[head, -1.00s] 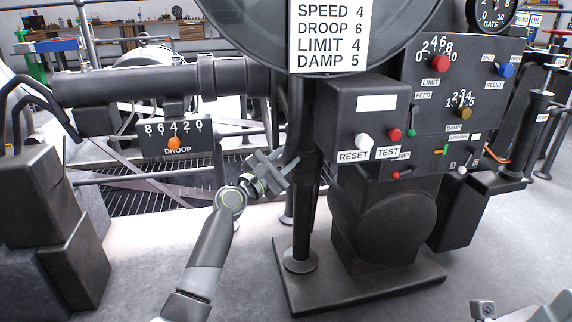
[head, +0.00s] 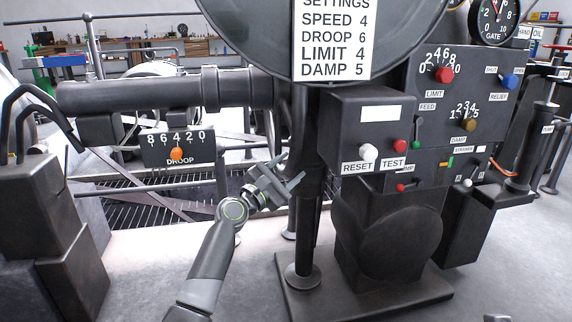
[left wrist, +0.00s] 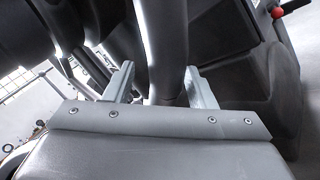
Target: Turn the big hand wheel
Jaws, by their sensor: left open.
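No hand wheel is clearly identifiable. A large dark round disc (head: 245,45) is cut off by the top edge in the head view, and I cannot tell whether it is the wheel. My left gripper (head: 292,167) is open and tilted up to the right, in front of the dark upright post (head: 307,215) under the disc. In the left wrist view, the left gripper's fingers (left wrist: 160,70) stand apart with a dark post (left wrist: 163,40) showing between or beyond them. I cannot tell whether they touch it.
A settings card (head: 333,40) hangs before the disc. A box with RESET and TEST knobs (head: 372,115) and a gauge panel (head: 465,70) stand at right. A DROOP dial (head: 177,150) hangs left under a thick pipe (head: 150,93).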

